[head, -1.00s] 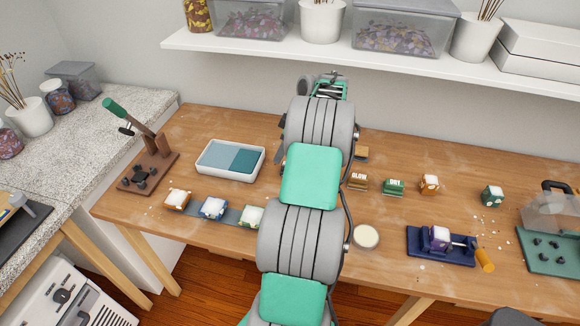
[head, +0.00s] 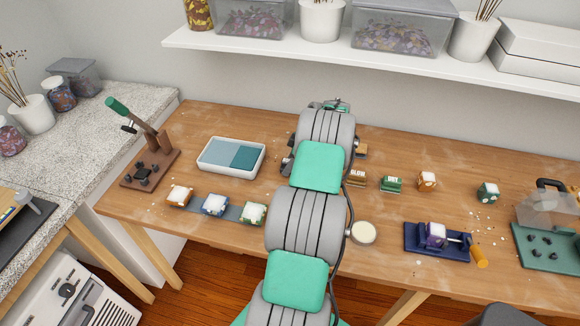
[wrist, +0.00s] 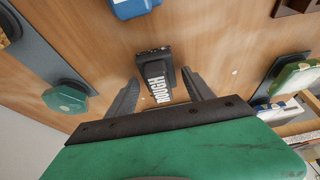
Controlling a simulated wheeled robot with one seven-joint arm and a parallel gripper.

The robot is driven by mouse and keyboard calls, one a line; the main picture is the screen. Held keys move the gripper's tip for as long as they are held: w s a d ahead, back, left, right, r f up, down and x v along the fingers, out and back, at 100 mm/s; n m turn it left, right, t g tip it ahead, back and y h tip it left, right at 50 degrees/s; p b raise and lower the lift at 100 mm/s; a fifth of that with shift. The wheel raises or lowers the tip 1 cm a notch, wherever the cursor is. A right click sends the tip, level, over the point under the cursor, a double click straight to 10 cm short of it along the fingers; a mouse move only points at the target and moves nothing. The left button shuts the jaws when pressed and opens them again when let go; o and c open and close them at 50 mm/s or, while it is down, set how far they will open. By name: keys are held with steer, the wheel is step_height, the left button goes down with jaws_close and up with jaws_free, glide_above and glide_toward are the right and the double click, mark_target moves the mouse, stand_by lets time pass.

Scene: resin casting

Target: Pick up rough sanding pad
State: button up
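The rough sanding pad (wrist: 156,72) is a dark block with white "ROUGH" lettering, in the middle of the wrist view. My gripper (wrist: 164,88) is open, with one grey finger to the left of the pad and one to the right. The fingertips look close to the pad, with the pad between or just beyond them; I cannot tell whether they touch it. In the head view my own arm hides the gripper and the pad.
A white tray with teal contents (head: 202,165) lies left of my arm. Small coloured blocks with white tops (head: 214,206) stand at the front left. Labelled blocks (head: 391,184), a round pale disc (head: 363,233) and a dark blue fixture (head: 420,246) are to the right. A shelf (head: 340,55) hangs above the back.

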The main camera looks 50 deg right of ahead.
steer(key=c, duration=1.2)
steer(key=shift+c, duration=0.2)
steer(key=shift+r+b, duration=0.35)
steer(key=shift+r, duration=0.2)
steer(key=s+r+b, duration=0.3)
steer(key=s+r, duration=0.9)
steer(key=s, duration=0.2)
steer(key=shift+d, duration=0.1)
